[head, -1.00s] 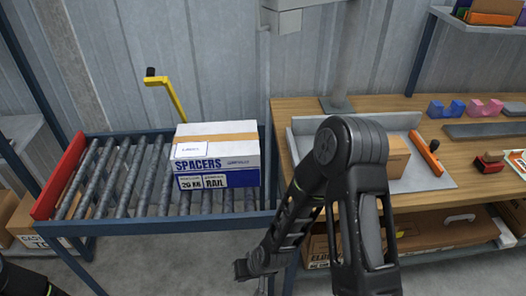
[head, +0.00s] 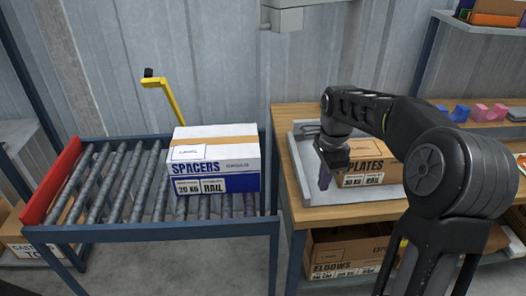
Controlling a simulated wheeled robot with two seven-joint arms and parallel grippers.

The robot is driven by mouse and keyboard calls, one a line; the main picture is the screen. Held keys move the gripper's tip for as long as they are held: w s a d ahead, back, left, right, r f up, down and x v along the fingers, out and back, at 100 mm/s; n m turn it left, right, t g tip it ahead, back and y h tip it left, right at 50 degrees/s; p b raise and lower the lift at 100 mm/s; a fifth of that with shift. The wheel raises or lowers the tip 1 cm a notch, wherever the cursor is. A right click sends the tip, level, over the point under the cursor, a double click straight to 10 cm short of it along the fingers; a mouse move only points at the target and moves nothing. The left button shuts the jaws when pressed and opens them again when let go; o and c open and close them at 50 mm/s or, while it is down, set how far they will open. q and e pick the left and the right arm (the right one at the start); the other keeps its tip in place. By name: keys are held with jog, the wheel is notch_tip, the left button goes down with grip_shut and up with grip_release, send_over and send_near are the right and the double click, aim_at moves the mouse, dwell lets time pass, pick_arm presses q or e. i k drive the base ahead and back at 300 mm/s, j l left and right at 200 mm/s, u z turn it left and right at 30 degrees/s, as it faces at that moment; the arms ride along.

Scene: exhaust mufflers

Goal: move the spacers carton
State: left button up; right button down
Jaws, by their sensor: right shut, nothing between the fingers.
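The spacers carton (head: 215,158), white with a blue band and a tan tape strip, sits upright on the right part of the roller conveyor (head: 95,190). Nothing touches it. My right gripper (head: 324,180) is shut and empty. It points down over the left part of the grey tray on the workbench, to the right of the spacers carton and apart from it. My right arm comes in from the lower right and hides part of the bench. My left gripper is not in view.
A brown plates carton (head: 362,172) stands on the grey tray (head: 300,150), right beside my right gripper. An elbows carton (head: 335,255) is on the shelf below. A yellow crank handle (head: 168,95) rises behind the conveyor. The conveyor's left rollers are bare beside the red end plate (head: 52,183).

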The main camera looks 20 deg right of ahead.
aim_at(219, 159)
jog(key=i, duration=1)
